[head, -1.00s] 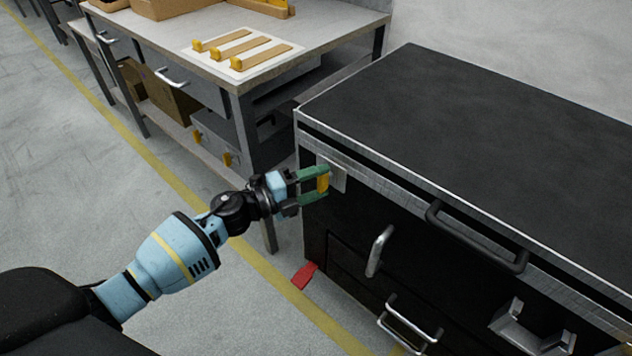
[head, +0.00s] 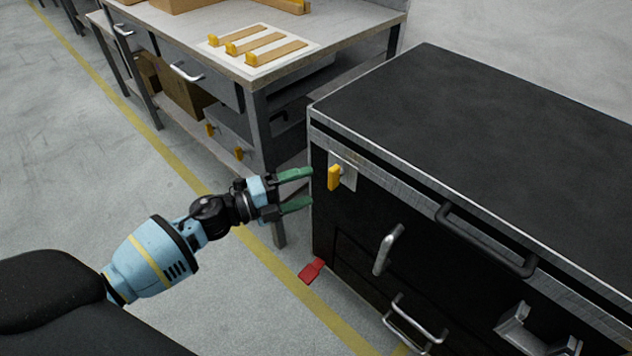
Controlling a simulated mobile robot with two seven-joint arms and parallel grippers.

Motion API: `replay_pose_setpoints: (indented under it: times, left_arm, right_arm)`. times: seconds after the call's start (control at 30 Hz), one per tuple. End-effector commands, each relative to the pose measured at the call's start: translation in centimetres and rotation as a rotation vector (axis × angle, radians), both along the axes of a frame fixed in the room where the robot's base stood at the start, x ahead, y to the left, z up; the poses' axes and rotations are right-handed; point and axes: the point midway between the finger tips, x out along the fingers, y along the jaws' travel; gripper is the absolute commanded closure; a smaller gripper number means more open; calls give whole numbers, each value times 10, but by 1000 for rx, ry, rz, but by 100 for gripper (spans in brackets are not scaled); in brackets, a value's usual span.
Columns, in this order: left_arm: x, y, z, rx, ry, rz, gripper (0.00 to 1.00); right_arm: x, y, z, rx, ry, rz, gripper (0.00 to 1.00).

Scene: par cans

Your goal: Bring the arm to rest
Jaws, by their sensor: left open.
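My left gripper (head: 303,190) is in the head view, left of the black cabinet (head: 480,130). Its two green fingers are apart with nothing between them. The yellow switch handle (head: 334,178) stands upright on a metal plate (head: 350,174) at the cabinet's upper left front. The fingertips are a short way left of the handle and apart from it. My left arm (head: 160,258) reaches in from the lower left. My right gripper is not in the picture.
The cabinet front has a black bar handle (head: 485,240) and metal handles (head: 388,249). A red pedal (head: 312,270) sits low at its left corner. A workbench (head: 350,50) with a white board (head: 300,62) stands behind. Open floor (head: 90,150) lies at left.

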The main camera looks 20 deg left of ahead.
Motion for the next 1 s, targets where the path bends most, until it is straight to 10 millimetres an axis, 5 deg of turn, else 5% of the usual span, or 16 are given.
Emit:
replay_pose_setpoints:
  times: [0.77,1.0]
  left_arm:
    - [-14,8,0,-14,11,6,20]
    - [-61,-4,-5,-215,189,128,20]
  right_arm:
    - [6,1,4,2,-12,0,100]
    - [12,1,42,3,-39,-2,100]
